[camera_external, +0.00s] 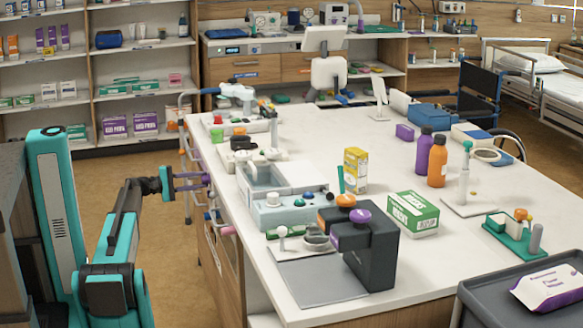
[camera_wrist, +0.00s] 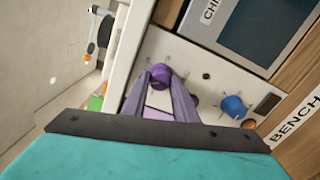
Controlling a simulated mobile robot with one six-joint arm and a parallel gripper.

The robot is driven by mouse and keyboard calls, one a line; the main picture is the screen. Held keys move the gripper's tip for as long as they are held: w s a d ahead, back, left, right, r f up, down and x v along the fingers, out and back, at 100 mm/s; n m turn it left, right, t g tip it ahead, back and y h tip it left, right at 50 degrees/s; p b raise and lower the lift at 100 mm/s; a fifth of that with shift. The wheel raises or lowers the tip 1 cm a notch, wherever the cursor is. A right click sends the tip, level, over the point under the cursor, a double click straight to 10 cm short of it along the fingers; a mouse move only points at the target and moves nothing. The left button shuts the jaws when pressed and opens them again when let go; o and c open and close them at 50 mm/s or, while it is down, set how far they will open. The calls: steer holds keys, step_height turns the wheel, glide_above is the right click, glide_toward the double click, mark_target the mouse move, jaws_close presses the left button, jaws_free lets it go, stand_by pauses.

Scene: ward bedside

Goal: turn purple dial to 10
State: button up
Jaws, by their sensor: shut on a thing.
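The purple dial (camera_wrist: 159,77) is on a pale panel in the wrist view, at the far end of my fingers. My gripper (camera_wrist: 160,84) is shut on it, with one finger on each side. In the external view my gripper (camera_external: 206,181) reaches the left side of the white-topped bench, and I cannot make out the dial clearly there. The dial's scale and its pointer are not readable, so its setting cannot be told.
A blue dial (camera_wrist: 233,107) sits right of the purple one on the panel. A dark screen (camera_wrist: 258,32) is above it. A walking frame (camera_external: 184,150) stands by the bench's left side. The bench top (camera_external: 420,265) holds many items. Floor left of the bench is open.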

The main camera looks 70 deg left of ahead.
steer(key=o, duration=1)
steer(key=shift+o, duration=0.2)
steer(key=shift+s, duration=0.15)
steer(key=s, duration=1.3)
steer(key=shift+s, duration=0.3)
